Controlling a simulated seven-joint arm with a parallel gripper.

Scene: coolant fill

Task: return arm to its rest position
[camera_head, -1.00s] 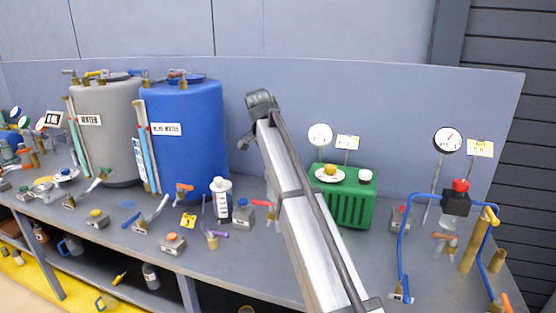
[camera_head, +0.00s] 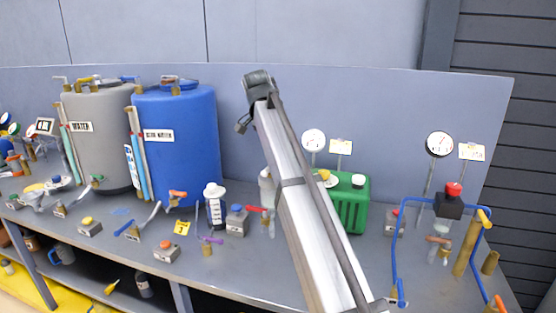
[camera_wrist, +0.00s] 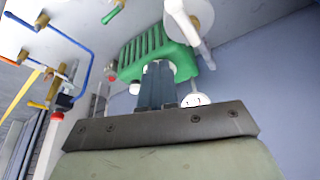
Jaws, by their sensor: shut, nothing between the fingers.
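My arm rises from the bottom of the head view and crosses in front of the bench, with its bent end near the back panel. In the wrist view my gripper (camera_wrist: 158,68) is shut, its two dark fingers side by side with nothing between them. Beyond the fingertips is the green box (camera_wrist: 148,45). In the head view the green box (camera_head: 352,205) stands on the bench just right of my arm, partly hidden by it. My gripper's fingers cannot be made out in the head view.
A blue tank (camera_head: 180,140) and a grey tank (camera_head: 98,145) stand at the back left. Blue pipes (camera_head: 396,255) and a gauge (camera_head: 439,144) are at the right. The back panel (camera_head: 370,110) is close behind my arm.

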